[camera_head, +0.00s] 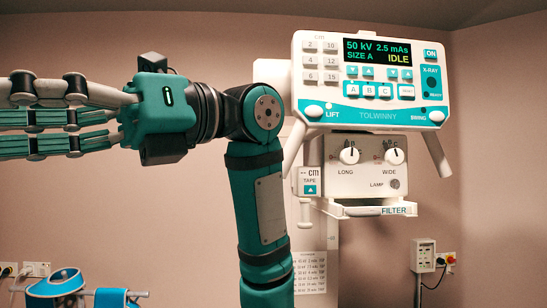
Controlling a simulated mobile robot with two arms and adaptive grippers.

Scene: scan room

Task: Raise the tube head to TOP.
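The tube head's control unit (370,80) hangs at the upper right, with a screen (377,51) reading 50 kV, 2.5 mAs, SIZE A and IDLE. White oval buttons sit at its lower corners: the LIFT button (314,110) at left and the SWING button (436,116) at right. Below is the box (365,168) with LONG and WIDE knobs.
A TAPE unit (308,182) and a FILTER tray (378,210) hang under the head. A wall socket box (424,255) with cable is at lower right. A blue-and-white object (64,283) stands at lower left.

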